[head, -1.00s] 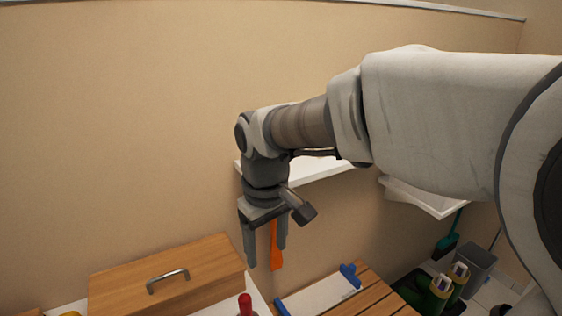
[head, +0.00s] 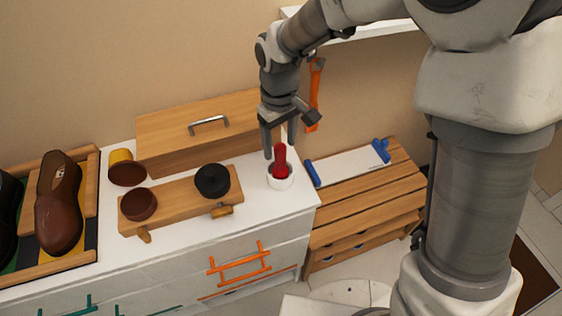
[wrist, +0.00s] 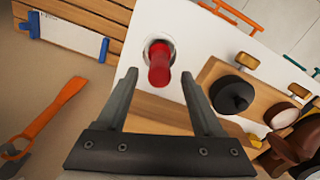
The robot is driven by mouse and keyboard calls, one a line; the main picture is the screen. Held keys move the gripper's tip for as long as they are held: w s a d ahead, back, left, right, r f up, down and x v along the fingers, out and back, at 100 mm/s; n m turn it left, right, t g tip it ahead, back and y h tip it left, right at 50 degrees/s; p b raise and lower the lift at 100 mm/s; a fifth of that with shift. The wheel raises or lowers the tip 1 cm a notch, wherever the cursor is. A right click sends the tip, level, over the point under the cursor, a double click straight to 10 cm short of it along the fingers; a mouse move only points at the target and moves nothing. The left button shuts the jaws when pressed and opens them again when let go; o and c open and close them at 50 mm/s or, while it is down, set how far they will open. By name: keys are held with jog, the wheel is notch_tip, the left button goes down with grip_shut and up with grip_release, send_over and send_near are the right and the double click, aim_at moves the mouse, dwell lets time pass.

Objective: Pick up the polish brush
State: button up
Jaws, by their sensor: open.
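A red-handled item (head: 280,158), which appears to be the polish brush, stands upright in a small white cup (head: 281,182) near the right end of the white cabinet top. Its lower end is hidden in the cup. My gripper (head: 280,148) points down at the handle, open and empty, with its fingers near the handle's top. In the wrist view the red handle (wrist: 159,64) shows between and just beyond the open fingertips (wrist: 158,74). I cannot tell whether the fingers straddle it.
A wooden rack (head: 180,206) with a black round pot (head: 212,181) and a brown one (head: 139,204) stands left of the cup. A wooden box (head: 205,130) sits behind. An orange shoehorn (head: 315,90) hangs on the wall. A slatted bench (head: 370,200) is at the right.

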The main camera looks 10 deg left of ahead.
aim_at(280, 158)
jog(key=shift+s+d+f, duration=0.1)
jog(key=shift+f, duration=2.7)
grip_shut()
